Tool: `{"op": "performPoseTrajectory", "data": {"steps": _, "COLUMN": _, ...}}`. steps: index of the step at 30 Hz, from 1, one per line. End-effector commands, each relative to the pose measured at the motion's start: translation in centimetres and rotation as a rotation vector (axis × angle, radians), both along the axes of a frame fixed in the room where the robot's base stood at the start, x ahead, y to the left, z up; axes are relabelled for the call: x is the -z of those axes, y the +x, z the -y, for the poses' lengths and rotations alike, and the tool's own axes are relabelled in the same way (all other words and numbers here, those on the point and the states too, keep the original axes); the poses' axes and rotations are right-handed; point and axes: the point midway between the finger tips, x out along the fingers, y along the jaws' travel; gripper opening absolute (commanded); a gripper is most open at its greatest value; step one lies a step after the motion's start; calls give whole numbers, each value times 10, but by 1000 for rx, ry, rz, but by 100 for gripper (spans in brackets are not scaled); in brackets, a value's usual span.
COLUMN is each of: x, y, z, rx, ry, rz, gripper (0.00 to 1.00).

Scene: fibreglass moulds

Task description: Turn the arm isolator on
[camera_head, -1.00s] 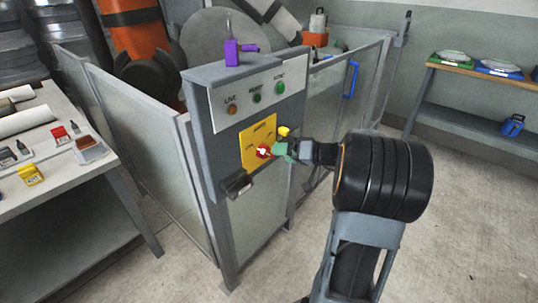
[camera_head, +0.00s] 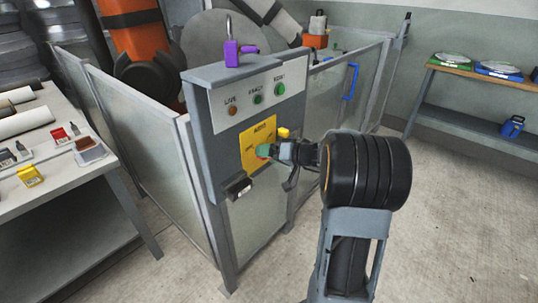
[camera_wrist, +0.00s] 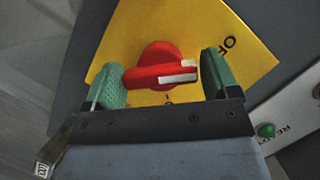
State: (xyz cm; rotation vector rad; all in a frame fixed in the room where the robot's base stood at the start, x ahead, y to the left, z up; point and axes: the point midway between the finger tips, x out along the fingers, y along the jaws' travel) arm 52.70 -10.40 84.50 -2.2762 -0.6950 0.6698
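The arm isolator is a red rotary knob (camera_wrist: 160,74) with a white-marked handle on a yellow plate (camera_head: 250,138) on the grey control post. In the wrist view the handle lies nearly crosswise, its white mark toward the right finger and the lettering "OF…" on the plate. My gripper (camera_wrist: 162,80) is open, its green fingers at either end of the handle. I cannot tell whether they touch it. In the head view my gripper (camera_head: 267,151) is right up at the plate and mostly hides the knob.
A purple padlock (camera_head: 232,53) stands on top of the post.

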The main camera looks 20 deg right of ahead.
Motion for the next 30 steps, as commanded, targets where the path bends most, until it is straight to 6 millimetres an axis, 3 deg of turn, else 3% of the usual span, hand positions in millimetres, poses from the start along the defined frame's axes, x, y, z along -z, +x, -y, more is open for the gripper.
{"op": "performPoseTrajectory", "data": {"steps": 11, "x": 0, "y": 0, "z": 0, "rx": 0, "ry": 0, "rz": 0, "gripper": 45}}
{"op": "performPoseTrajectory", "data": {"steps": 20, "x": 2, "y": 0, "z": 1, "rx": 1, "ry": 46, "rz": -21, "gripper": 45}}
{"op": "performPoseTrajectory", "data": {"steps": 30, "x": 4, "y": 0, "z": 1, "rx": 0, "ry": 284, "rz": -129, "gripper": 45}}
